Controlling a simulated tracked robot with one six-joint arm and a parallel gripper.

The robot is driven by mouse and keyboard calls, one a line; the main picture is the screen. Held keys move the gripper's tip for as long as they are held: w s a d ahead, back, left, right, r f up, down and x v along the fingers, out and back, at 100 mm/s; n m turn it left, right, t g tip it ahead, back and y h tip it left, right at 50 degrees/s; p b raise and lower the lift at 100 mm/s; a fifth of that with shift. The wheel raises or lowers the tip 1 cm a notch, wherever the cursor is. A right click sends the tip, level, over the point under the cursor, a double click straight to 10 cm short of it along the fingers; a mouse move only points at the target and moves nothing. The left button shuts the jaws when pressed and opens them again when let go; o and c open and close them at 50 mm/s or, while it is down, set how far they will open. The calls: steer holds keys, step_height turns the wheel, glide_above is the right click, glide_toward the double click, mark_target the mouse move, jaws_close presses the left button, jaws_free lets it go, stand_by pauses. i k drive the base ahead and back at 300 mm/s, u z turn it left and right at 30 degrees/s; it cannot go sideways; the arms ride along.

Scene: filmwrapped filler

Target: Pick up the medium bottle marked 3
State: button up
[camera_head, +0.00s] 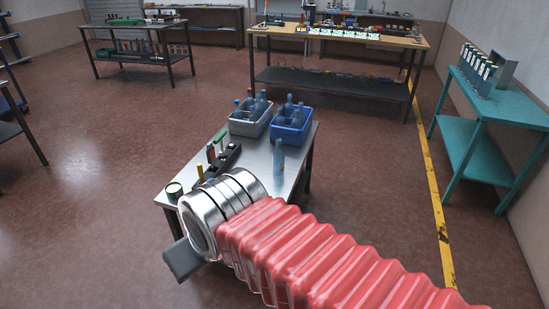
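A single blue bottle (279,158) stands upright on the bare right part of the small metal table (258,163). Several bluish bottles (262,98) stand in a grey bin (241,127) at the table's far end. More bottles (289,104) stand in the blue bin (288,135) beside it. No number is readable on any bottle, so I cannot tell which is marked 3. My gripper (183,260) shows only as a dark block beyond my silver wrist, left of the table's near end and apart from the bottles. Its fingers are mostly hidden.
A teal bench (510,101) stands at right, a wooden workbench (400,42) behind. The floor (110,150) at left is clear.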

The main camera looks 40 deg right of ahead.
mark_target(278, 154)
steer(key=i, duration=1.4)
steer(key=u, duration=0.05)
